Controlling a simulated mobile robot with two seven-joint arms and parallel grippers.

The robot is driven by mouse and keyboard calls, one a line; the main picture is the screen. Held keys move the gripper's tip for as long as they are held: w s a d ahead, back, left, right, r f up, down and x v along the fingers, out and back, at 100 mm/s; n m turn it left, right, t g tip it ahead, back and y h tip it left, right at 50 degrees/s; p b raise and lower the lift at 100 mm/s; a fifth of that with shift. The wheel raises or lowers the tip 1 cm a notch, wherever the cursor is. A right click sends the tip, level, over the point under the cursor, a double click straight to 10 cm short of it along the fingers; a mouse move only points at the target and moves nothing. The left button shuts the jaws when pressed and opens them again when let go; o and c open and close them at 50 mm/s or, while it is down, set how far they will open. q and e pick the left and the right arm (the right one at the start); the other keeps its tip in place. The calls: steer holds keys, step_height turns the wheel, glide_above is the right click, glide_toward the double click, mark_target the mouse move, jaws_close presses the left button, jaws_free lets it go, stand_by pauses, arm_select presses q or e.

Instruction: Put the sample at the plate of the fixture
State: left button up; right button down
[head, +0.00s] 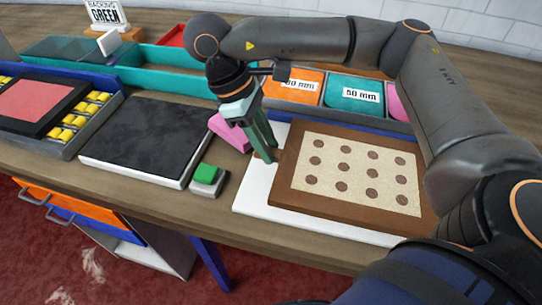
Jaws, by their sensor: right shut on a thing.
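The sample looks like the rug piece with a broad brown border and a beige middle with brown dots (355,172). It lies flat over a white board (253,205) at the right of the bench. My right gripper (268,155) points down at the sample's left edge, its fingers shut on that edge; the tips are partly hidden. I take the fixture's plate to be the dark grey square plate (148,138) on a white base, left of the gripper, with nothing on it. My left gripper is not in view.
A small block with a green top (206,174) stands between the plate and the white board. A pink piece (230,132) lies behind the gripper. Orange (293,87) and teal (353,96) labelled bins stand behind. A tray with yellow pieces (80,118) is at left.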

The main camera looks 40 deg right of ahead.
steer(key=shift+s+d+f, duration=0.1)
steer(key=shift+d+f, duration=0.15)
steer(key=shift+f, duration=0.1)
step_height(320, 180, down, 3)
steer(key=shift+d+f, duration=0.1)
steer(key=c, duration=0.6)
jaws_free()
arm_select(q)
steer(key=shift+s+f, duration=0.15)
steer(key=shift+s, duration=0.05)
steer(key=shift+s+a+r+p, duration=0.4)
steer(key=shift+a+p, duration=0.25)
steer(key=shift+p, duration=0.4)
arm_select(e)
steer(key=v, duration=1.2)
